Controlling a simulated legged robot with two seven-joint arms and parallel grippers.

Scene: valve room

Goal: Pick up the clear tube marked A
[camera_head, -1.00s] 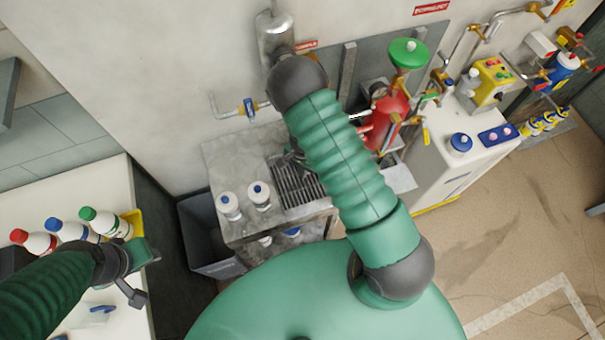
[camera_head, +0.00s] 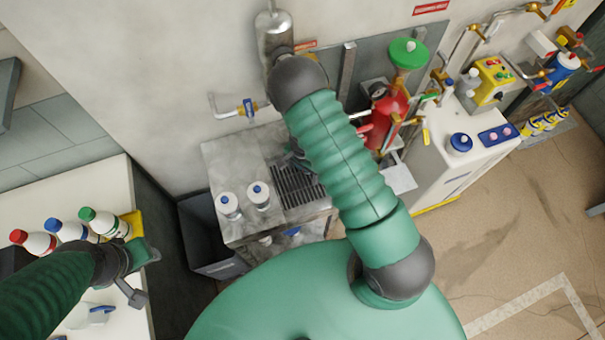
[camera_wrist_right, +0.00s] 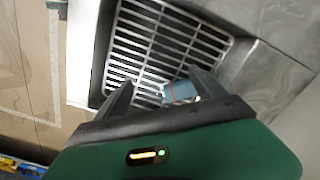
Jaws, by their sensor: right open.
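I cannot read a letter A on either. My right gripper (camera_wrist_right: 162,86) is open above the bench's slotted grate (camera_wrist_right: 150,45). A small blue-grey piece with a red line (camera_wrist_right: 180,91) shows near its fingertips; I cannot tell what it is or whether they touch it. In the head view my right arm hides most of this gripper. My left gripper (camera_head: 138,275) is over the white counter; its jaws are unclear.
Bottles with red, blue and green caps (camera_head: 72,229) stand on the white counter (camera_head: 110,185) at left. A dark bin (camera_head: 205,245) is beside the metal bench (camera_head: 225,160). A red vessel (camera_head: 388,115), pipes and a white cabinet (camera_head: 450,180) are at right.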

